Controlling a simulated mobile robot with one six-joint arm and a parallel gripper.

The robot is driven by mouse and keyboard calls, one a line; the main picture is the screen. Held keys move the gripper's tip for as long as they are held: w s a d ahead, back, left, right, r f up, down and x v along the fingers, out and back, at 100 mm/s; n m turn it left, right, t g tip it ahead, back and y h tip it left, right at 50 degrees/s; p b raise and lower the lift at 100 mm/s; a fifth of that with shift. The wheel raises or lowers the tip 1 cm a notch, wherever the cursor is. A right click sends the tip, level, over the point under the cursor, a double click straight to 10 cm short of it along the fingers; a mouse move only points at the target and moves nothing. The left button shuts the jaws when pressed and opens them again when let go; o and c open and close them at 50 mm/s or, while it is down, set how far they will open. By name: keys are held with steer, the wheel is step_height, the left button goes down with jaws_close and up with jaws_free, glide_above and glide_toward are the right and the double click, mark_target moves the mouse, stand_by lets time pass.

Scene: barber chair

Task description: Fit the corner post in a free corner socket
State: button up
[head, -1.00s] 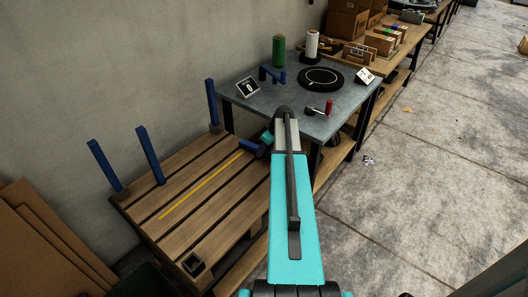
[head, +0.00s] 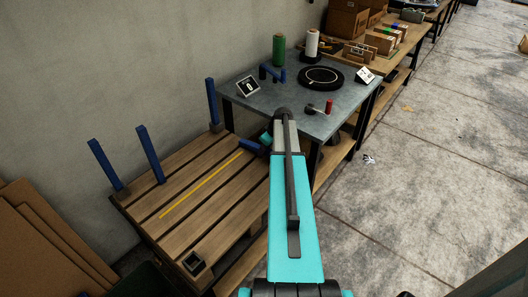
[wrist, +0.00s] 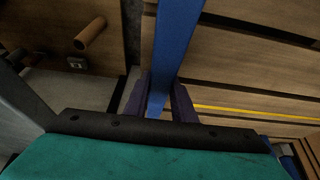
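In the head view, a wooden pallet (head: 222,215) stands by the wall. Three blue posts stand upright along its wall side: a left one (head: 105,165), a middle one (head: 149,155) and a back one (head: 212,102). A dark, empty square socket (head: 195,262) shows at the near corner. The right corner is partly hidden by my arm. My gripper (wrist: 163,98) is shut on another blue post (wrist: 176,45), which runs up between its dark fingers in the wrist view. That held post also shows in the head view (head: 252,146), lying near level above the pallet's right edge.
A grey-topped workbench (head: 345,98) stands behind the pallet with a green roll (head: 278,50), a white roll (head: 312,44), a black ring (head: 321,77) and a red-handled item (head: 329,106). Brown boards (head: 45,235) lean at lower left. The concrete floor at right is mostly clear.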

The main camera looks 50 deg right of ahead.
jaws_close()
steer(key=shift+r, duration=0.1)
steer(key=shift+r, duration=0.7)
steer(key=shift+r+b, duration=0.4)
steer(key=shift+r, duration=0.5)
steer(key=s+a+r+b, duration=0.1)
steer(key=s+a+b, duration=0.1)
steer(key=s+a, duration=0.9)
steer(key=shift+s+r, duration=0.2)
steer(key=shift+r, duration=0.1)
steer(key=shift+a, duration=0.1)
